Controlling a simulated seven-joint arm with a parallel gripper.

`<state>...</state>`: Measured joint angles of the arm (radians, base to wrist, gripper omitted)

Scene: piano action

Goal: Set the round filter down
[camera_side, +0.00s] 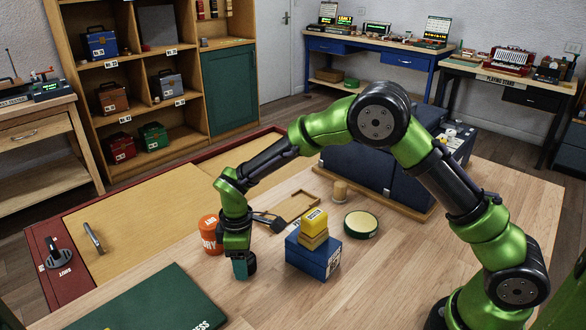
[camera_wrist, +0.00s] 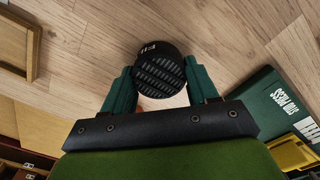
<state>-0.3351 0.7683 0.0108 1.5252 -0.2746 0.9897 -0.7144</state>
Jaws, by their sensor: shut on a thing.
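The round filter (camera_wrist: 160,72) is a short black cylinder with a slatted face and partly hidden pale lettering on its side. It sits between the two teal fingers of my gripper (camera_wrist: 161,84) in the wrist view. In the side view my gripper (camera_side: 243,266) is low over the wooden table, and the dark edge of the filter (camera_side: 251,263) shows at its fingers. My gripper is shut on the filter. I cannot tell whether the filter's underside touches the table.
An orange can (camera_side: 210,237) stands just left of my gripper. A blue box (camera_side: 312,258) with yellow blocks (camera_side: 314,226) stands to the right, near a round tin (camera_side: 361,224). A shallow wooden tray (camera_side: 283,213) lies behind. A dark green board (camera_side: 150,303) lies front left.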

